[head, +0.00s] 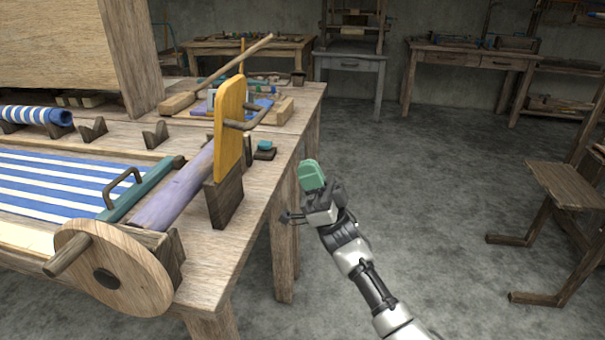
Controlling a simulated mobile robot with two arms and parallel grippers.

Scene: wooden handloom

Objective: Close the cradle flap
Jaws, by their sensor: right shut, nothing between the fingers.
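A yellow flap (229,125) stands upright at the right end of the loom, above a dark wooden cradle block (224,198). My left gripper is out of view.
A round wooden wheel (115,270) with a peg stands at the near end of the loom. Blue-striped cloth (50,185) lies to the left. A small teal-topped block (264,150) sits on the table near the flap. The floor (430,190) to the right is open, with a chair (565,185) farther right.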

